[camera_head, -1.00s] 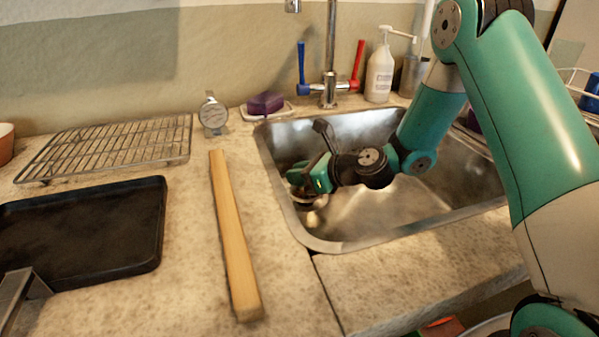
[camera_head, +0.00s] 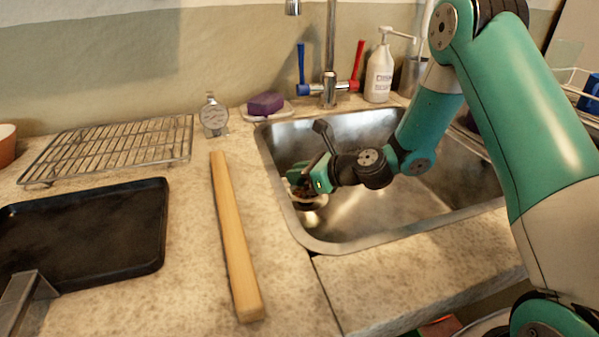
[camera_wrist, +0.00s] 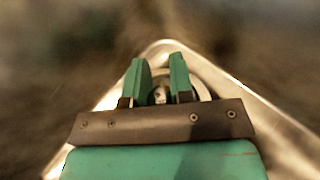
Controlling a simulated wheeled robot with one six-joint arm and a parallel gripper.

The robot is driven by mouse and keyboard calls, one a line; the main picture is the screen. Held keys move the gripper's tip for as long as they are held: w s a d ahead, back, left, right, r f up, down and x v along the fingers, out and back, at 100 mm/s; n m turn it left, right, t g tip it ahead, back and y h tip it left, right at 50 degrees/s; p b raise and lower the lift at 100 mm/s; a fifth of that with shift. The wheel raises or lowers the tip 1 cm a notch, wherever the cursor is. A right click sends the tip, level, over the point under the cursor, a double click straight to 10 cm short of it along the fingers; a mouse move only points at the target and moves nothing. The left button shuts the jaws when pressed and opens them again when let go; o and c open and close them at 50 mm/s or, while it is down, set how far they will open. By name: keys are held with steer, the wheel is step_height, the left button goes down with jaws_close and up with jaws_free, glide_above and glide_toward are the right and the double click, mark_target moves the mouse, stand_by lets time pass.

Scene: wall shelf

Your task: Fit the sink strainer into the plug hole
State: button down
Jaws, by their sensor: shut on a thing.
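My gripper (camera_head: 303,184) reaches down into the left part of the metal sink (camera_head: 274,165). In the wrist view its two green fingers (camera_wrist: 161,72) are shut on the knob of the sink strainer (camera_wrist: 161,94). The strainer's round metal rim shows to the right of and behind the fingers. In the head view the strainer (camera_head: 314,200) is a small pale dish just below the fingers, partly hidden by them. A dark patch lies under it on the sink floor. The plug hole cannot be made out clearly, and I cannot tell whether the strainer touches it.
The tap (camera_head: 329,88) with blue and red levers stands behind the sink. A soap bottle (camera_head: 380,72) and purple soap (camera_head: 266,103) are at the back.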

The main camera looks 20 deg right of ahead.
steer(key=shift+f+b, duration=0.7)
steer(key=shift+f, duration=0.55)
steer(key=c, duration=0.9)
jaws_free()
steer(key=shift+r, duration=0.1)
